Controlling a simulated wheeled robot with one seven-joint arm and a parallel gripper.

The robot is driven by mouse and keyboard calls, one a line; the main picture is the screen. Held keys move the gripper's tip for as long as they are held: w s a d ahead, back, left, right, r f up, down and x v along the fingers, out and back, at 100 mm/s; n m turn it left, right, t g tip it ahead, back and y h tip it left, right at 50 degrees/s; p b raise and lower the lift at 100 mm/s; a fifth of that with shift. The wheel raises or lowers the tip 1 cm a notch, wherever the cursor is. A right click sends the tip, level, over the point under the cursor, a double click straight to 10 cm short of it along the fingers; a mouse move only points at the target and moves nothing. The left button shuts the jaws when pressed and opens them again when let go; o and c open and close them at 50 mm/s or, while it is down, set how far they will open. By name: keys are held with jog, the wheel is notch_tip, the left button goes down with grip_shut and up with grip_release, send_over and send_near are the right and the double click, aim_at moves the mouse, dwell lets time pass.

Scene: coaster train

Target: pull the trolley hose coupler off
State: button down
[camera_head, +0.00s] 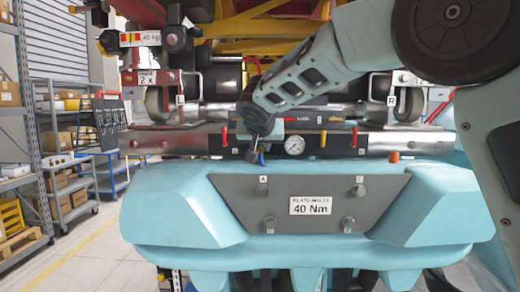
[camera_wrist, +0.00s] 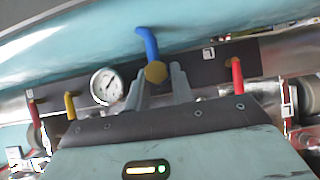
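The hose coupler (camera_wrist: 156,73) is a brass-yellow hex piece on the end of a bent blue hose (camera_wrist: 147,42), in the middle of the wrist view. My gripper (camera_wrist: 158,78) has its two grey fingers apart, one on each side of the coupler. I cannot tell whether they touch it. In the head view, my gripper (camera_head: 254,153) is at the dark panel, left of the gauge. A bit of blue (camera_head: 261,160) shows just below it, and the coupler itself is hidden there.
A round gauge (camera_head: 294,145) sits on the dark panel (camera_head: 340,141) close beside my gripper. Red handles (camera_head: 224,137) and a yellow handle (camera_wrist: 70,105) stick out nearby. A teal body with a grey plate (camera_head: 385,205) juts out below. Shelving (camera_head: 32,130) stands at the left, beside open floor.

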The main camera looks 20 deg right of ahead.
aim_at(260, 158)
jog(key=shift+s+a+b, duration=0.2)
jog(key=shift+s+b, duration=0.25)
jog(key=shift+b, duration=0.2)
dwell(0.4)
jog(key=shift+s+a+b, duration=0.25)
jog(key=shift+s+b, duration=0.5)
jog(key=shift+s+a+b, duration=0.2)
jog(key=shift+s+b, duration=0.55)
jog(key=shift+s+a+b, duration=0.25)
jog(key=shift+s+b, duration=0.5)
jog(key=shift+s, duration=0.15)
